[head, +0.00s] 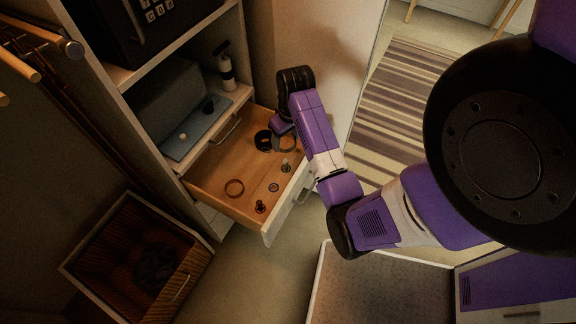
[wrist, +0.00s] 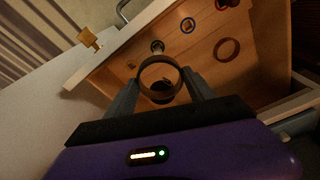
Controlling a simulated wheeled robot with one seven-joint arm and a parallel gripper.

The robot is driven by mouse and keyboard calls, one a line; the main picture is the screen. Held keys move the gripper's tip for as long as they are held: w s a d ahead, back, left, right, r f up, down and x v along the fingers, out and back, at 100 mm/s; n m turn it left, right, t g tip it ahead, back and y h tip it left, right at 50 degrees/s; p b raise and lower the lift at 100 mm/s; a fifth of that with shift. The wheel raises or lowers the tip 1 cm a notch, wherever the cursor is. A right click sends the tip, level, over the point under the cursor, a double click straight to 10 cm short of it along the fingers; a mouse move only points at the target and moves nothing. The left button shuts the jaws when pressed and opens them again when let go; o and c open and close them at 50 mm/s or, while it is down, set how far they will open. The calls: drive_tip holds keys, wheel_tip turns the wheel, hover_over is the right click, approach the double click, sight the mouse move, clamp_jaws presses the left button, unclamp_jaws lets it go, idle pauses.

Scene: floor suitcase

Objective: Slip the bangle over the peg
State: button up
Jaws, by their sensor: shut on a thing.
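In the wrist view my gripper (wrist: 161,76) is shut on a brownish bangle (wrist: 160,59), whose ring spans between the two fingers. A dark object (wrist: 162,87) is partly seen through the bangle.
The drawer's front wall (head: 283,212) stands close by. A crate (head: 195,265) sits on the floor.

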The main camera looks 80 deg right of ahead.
sight(287, 161)
wheel_tip(287, 161, down, 15)
drive_tip(key=shift+r+b, duration=0.1)
drive_tip(key=shift+b, duration=0.75)
drive_tip(key=o, duration=1.3)
drive_tip(key=r, duration=0.4)
drive_tip(key=s+r+p, duration=0.1)
drive_tip(key=r, duration=0.3)
drive_tip(key=a+r+p, duration=0.1)
drive_tip(key=r, duration=0.3)
drive_tip(key=shift+s, duration=0.25)
